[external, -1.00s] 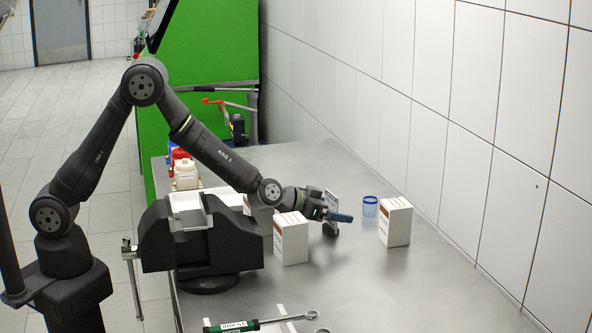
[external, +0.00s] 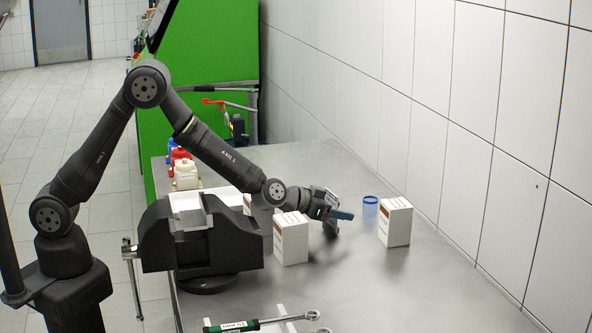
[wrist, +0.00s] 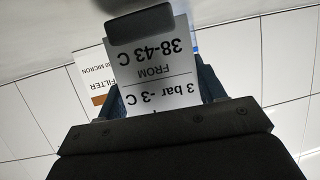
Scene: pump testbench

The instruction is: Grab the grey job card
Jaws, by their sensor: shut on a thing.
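The job card is a pale grey card with printed text, and it fills the middle of the wrist view (wrist: 155,65), its writing upside down. My gripper (external: 334,219) is shut on the card, with the blue-grey fingers on either side of it and a dark pad over its upper end in the wrist view. In the external view the card (external: 331,197) shows only as a small pale strip at the gripper, above the steel bench. Much of the card is hidden by the gripper there.
A white filter box (external: 291,238) stands close in front of my gripper, and another (external: 396,222) stands to the right. A black vise (external: 200,240) is left, with a ratchet (external: 260,323) at the front.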

